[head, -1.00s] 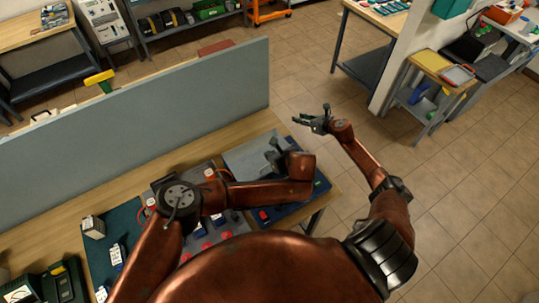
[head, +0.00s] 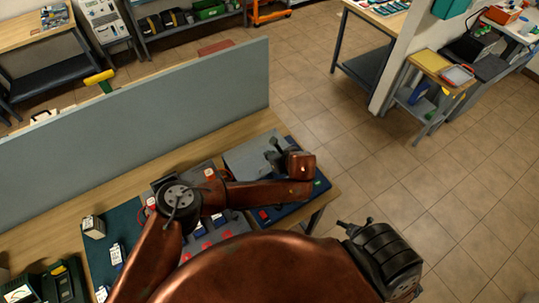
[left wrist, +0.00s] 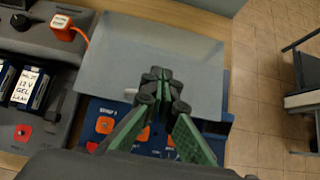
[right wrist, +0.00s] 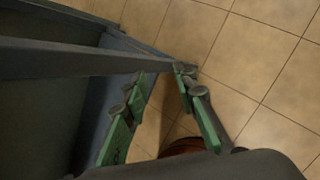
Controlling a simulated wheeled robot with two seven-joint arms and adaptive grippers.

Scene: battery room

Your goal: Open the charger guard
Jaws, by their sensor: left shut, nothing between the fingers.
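The charger guard (left wrist: 150,55) is a flat grey panel over the blue charger (left wrist: 108,112), whose front strip with orange buttons shows. The guard also shows in the head view (head: 243,158), at the right end of the bench. How far it is tilted I cannot tell. A small pale piece (left wrist: 130,92) sits at its near edge. My left gripper (left wrist: 160,82) is shut and empty, over the guard's near edge; whether it touches I cannot tell. It hides part of the charger. My right gripper (right wrist: 160,80) is open and empty, low over the floor beside a grey frame.
A grey battery rack with an orange plug (left wrist: 62,28) stands left of the charger. A tall grey partition (head: 140,130) runs behind the bench. A grey beam (right wrist: 70,58) is close to my right gripper. Tiled floor right of the bench is free.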

